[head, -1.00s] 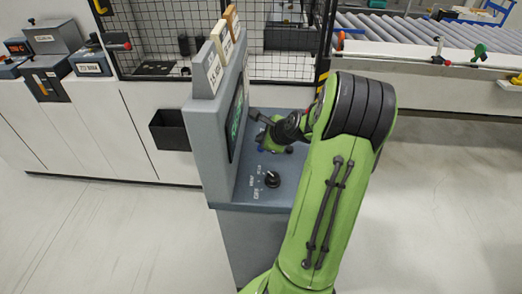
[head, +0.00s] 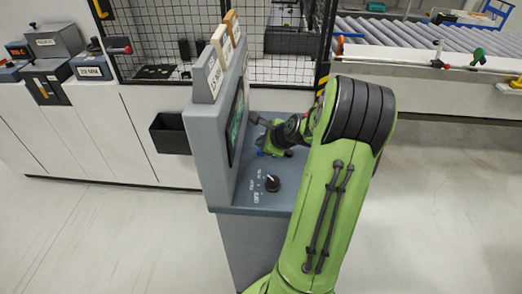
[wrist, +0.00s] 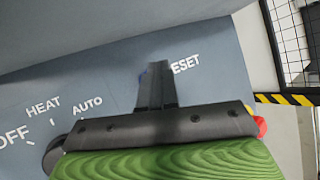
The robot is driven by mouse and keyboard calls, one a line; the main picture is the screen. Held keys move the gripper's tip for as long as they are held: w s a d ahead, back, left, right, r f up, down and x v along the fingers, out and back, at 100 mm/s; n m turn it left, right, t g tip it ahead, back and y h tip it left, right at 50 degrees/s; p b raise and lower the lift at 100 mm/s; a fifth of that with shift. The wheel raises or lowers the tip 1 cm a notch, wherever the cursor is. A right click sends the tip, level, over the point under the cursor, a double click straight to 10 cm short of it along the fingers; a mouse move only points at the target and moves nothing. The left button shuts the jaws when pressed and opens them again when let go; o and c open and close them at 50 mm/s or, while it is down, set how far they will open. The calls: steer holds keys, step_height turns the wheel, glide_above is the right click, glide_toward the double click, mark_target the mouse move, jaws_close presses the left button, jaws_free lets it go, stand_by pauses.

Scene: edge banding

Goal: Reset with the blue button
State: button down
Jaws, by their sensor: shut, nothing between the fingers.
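The blue button (wrist: 144,73) is almost wholly hidden behind my gripper in the wrist view; only a sliver of blue shows beside the fingertips, left of the RESET lettering. In the head view a small blue spot (head: 261,153) shows at the left edge of my gripper (head: 266,149), low over the console top. My gripper (wrist: 154,68) is shut and empty, its dark fingers together and pointing at the panel by the button. I cannot tell whether the tips touch it.
The grey console (head: 225,205) has a black rotary knob (head: 273,183) near its front, and its upright screen panel stands left of my gripper. A red and yellow part (wrist: 260,124) shows right of my gripper in the wrist view. A mesh fence (head: 285,65) stands behind.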

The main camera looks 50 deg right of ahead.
steer(key=shift+f, duration=0.1)
stand_by(0.7)
steer(key=shift+f, duration=0.35)
steer(key=shift+f+b, duration=0.5)
steer(key=shift+b, duration=0.05)
stand_by(0.5)
steer(key=shift+r+p, duration=0.9)
steer(key=shift+r, duration=0.05)
step_height(320, 180, up, 5)
steer(key=p, duration=0.5)
steer(key=shift+r, duration=0.15)
steer(key=shift+f, duration=0.2)
